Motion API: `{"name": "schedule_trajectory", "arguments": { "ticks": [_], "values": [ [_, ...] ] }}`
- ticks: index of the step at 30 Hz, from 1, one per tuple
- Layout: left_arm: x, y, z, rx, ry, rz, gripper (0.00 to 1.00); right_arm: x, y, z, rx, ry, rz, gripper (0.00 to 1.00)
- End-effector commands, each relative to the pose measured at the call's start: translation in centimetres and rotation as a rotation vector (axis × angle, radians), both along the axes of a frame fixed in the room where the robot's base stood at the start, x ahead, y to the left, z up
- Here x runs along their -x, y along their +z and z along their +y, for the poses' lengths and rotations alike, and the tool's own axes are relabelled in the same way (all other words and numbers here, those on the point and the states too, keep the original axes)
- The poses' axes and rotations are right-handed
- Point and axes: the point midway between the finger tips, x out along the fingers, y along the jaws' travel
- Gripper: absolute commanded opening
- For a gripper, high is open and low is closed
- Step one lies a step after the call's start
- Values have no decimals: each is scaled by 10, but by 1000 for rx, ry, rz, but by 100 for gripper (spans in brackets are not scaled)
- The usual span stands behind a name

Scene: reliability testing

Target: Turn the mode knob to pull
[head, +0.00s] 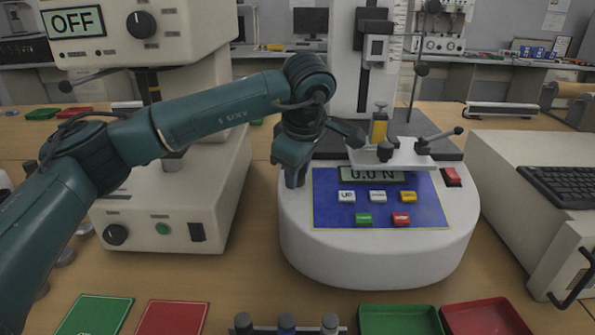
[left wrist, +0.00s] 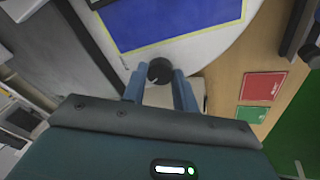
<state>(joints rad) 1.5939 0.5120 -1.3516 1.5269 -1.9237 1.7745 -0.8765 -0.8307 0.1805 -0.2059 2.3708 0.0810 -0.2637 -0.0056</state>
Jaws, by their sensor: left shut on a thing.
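The white test stand (head: 375,255) has a blue panel (head: 335,213) with a display reading 0.0 N and several coloured buttons. My left gripper (head: 294,178) reaches down to the left side of this stand, beside the panel. In the left wrist view a round black knob (left wrist: 159,70) sits between the two blue-grey fingers of my left gripper (left wrist: 160,84), near the corner of the blue panel (left wrist: 175,18). The gripper is shut on this knob. In the head view the gripper hides the knob, and its pointer setting cannot be read. My right gripper is not in view.
A beige machine (head: 155,195) with an OFF display (head: 73,22) stands left of the stand. A box with a keyboard (head: 560,186) stands at the right. Green (head: 400,318) and red (head: 485,318) trays lie in front. The stand's column and clamp rise behind the panel.

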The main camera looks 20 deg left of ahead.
Motion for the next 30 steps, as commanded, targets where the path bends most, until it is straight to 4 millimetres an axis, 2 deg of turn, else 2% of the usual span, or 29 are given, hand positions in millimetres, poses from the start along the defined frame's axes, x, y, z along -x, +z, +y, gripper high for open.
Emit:
{"name": "schedule_trajectory", "arguments": {
  "ticks": [9,22,23,30],
  "values": [
    [-1,1,0,24,84,-9,6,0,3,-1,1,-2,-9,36],
    [0,1,0,27,94,-10,6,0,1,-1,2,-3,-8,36],
    [-1,1,0,27,94,-10,29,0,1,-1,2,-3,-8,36],
    [0,1,0,27,92,-9,49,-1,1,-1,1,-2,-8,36]
  ]
}}
